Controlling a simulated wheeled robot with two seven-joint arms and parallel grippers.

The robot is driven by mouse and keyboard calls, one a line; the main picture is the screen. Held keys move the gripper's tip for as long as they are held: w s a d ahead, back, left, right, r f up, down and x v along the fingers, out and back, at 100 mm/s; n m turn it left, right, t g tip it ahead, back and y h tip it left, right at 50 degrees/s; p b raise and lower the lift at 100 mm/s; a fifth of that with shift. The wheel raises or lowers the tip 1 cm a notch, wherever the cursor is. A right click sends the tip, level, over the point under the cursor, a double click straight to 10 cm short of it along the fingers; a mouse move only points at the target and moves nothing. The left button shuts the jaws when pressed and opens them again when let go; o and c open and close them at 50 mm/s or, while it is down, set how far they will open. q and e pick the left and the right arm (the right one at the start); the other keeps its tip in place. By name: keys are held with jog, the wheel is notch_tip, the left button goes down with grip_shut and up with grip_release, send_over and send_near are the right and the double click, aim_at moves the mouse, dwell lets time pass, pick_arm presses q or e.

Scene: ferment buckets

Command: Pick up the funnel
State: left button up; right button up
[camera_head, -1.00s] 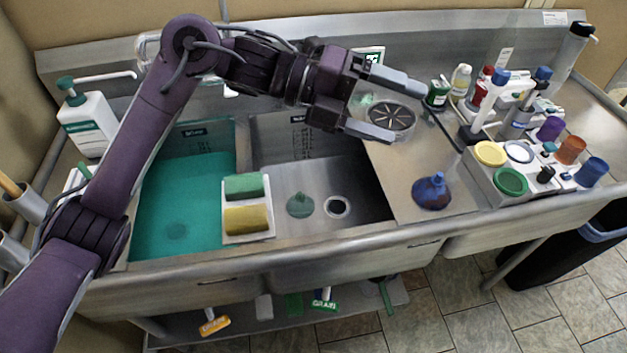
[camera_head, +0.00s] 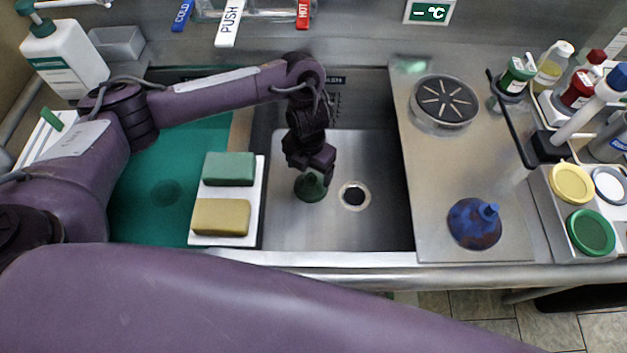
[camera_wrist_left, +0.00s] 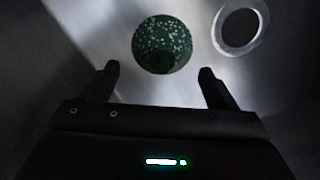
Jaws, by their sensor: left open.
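A dark green funnel (camera_head: 309,190) sits on the floor of the right sink basin (camera_head: 375,218), left of the drain hole. My left gripper (camera_head: 313,172) points down right above this funnel and hides part of it. In the left wrist view the funnel (camera_wrist_left: 162,45) is a round, white-speckled green shape just beyond the open fingertips of the gripper (camera_wrist_left: 161,78). It lies roughly centred between them, and nothing is held. A second, blue stained funnel (camera_head: 474,224) stands on the steel board at the right. My right gripper is not in view.
A white tray (camera_head: 256,205) with a green sponge (camera_head: 229,168) and a yellow sponge (camera_head: 221,217) is left of the gripper. The basin wall and steel board (camera_head: 430,185) lie to the right. A round strainer (camera_head: 444,102) sits on the board. The left basin holds teal liquid (camera_head: 158,190).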

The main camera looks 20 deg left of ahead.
aim_at(310, 174)
pick_arm(q)
jog(key=f+b, duration=0.1)
jog(key=f, duration=0.3)
jog(key=shift+d+f+b, duration=0.2)
jog(key=shift+b, duration=0.1)
jog(key=shift+w+f, duration=0.1)
jog(key=shift+f, duration=0.1)
jog(key=c, duration=1)
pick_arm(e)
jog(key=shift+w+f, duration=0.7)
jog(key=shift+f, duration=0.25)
pick_arm(q)
jog(key=shift+c, duration=0.3)
jog(key=shift+r, duration=0.1)
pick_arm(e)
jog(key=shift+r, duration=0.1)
